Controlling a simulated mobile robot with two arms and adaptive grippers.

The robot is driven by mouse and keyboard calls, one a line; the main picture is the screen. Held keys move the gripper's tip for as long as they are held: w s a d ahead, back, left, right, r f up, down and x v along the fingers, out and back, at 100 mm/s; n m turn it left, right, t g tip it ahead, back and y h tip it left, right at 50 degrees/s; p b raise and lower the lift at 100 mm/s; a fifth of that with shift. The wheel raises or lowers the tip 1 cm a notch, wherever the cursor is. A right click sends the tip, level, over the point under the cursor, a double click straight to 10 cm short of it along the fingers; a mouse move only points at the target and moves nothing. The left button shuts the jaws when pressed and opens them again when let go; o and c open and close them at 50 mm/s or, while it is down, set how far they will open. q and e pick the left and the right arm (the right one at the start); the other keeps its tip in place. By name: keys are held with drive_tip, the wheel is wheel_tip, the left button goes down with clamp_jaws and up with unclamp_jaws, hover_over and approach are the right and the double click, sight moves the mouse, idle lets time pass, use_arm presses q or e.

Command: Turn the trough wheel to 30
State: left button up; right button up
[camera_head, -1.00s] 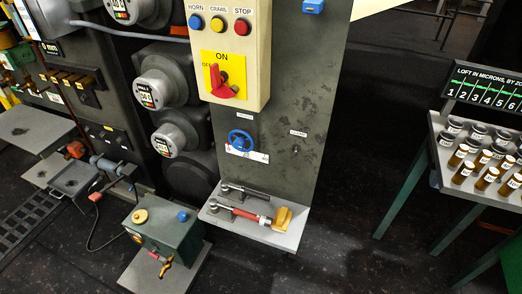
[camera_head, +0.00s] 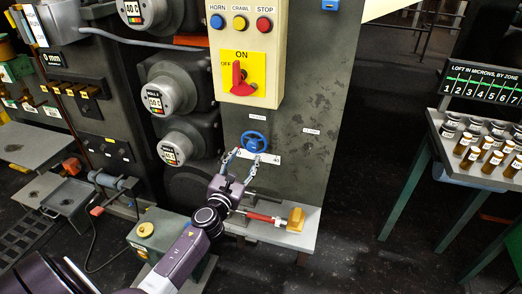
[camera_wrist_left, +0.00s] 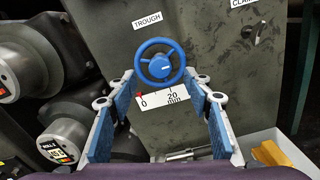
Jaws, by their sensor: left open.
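The blue trough wheel (camera_head: 255,142) is on the front of the grey machine panel, below the yellow switch plate. In the left wrist view the wheel (camera_wrist_left: 160,62) sits under a TROUGH label (camera_wrist_left: 147,20). A white scale plate (camera_wrist_left: 160,98) below it reads 0 and 20 mm, with a small red pointer at the 0 end. My left gripper (camera_head: 240,163) is open and empty just in front of and below the wheel. In the left wrist view its fingers stand either side of the scale, with the wheel beyond and between the fingertips. I cannot tell any contact. My right gripper is out of view.
A grey shelf (camera_head: 309,236) below the wheel holds a red-handled tool (camera_head: 265,219) and a yellow block (camera_head: 296,219). Round gauges (camera_head: 176,146) stand left of the panel. A table with several jars (camera_head: 483,150) is at the right, with dark open floor between.

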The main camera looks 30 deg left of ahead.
sight(252, 146)
use_arm(q)
drive_tip(key=shift+x, duration=3.5)
drive_tip(key=shift+f, duration=0.1)
drive_tip(key=shift+c, duration=0.2)
drive_tip(key=c, duration=1.1)
drive_tip(key=shift+n, duration=0.5)
